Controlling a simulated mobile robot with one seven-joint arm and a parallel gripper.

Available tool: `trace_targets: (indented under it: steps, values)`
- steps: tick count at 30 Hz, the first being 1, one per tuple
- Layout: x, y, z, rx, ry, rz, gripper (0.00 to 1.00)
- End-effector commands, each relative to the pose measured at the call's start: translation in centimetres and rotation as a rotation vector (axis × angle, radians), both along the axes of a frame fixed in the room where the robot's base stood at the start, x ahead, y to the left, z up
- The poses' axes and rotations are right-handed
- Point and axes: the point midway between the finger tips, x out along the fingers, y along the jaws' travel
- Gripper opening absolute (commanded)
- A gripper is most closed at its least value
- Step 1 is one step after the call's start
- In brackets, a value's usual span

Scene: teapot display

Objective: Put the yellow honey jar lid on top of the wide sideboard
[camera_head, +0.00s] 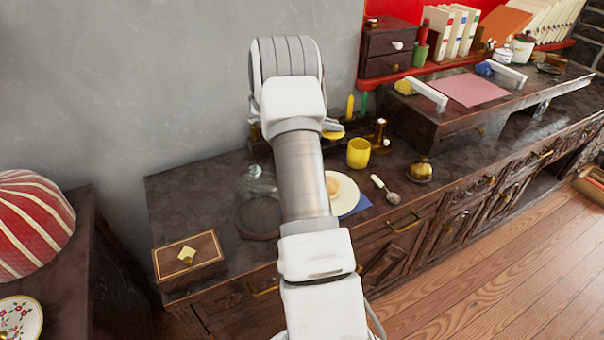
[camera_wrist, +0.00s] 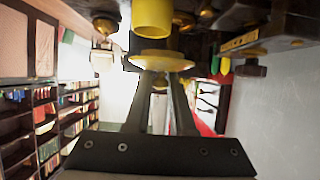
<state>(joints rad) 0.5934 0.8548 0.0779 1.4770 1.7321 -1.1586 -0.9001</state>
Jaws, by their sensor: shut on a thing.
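My gripper (camera_wrist: 161,70) is shut on the yellow honey jar lid (camera_wrist: 160,59), a shallow round disc held at the fingertips. In the head view a yellow sliver of the lid (camera_head: 333,135) shows beside my wrist, and my arm hides most of the gripper. The yellow honey jar (camera_head: 358,153) stands upright on the dark carved wide sideboard (camera_head: 205,205). The jar also shows just beyond the lid in the wrist view (camera_wrist: 153,18). I cannot tell whether the lid touches anything below.
Around the arm are a glass dome (camera_head: 257,188), a plate (camera_head: 342,190) on a blue napkin, a spoon (camera_head: 385,189), a brass bell (camera_head: 420,171) and a wooden box (camera_head: 189,261). A raised stand (camera_head: 455,117) is at right. Bare top shows at left.

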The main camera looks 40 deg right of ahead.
Motion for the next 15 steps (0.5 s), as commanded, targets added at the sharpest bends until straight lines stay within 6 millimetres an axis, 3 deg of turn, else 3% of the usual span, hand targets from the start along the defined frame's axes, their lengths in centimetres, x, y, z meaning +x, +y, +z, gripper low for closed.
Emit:
trace_targets:
  steps: [3,7,15]
  values:
    - [-1.8,-1.1,-1.0,-0.001,0.000,-0.107,0.00]
    - [-2.5,-1.3,-1.5,-0.001,0.000,-0.161,0.00]
    - [0.8,2.3,-4.8,0.001,0.001,-0.165,0.00]
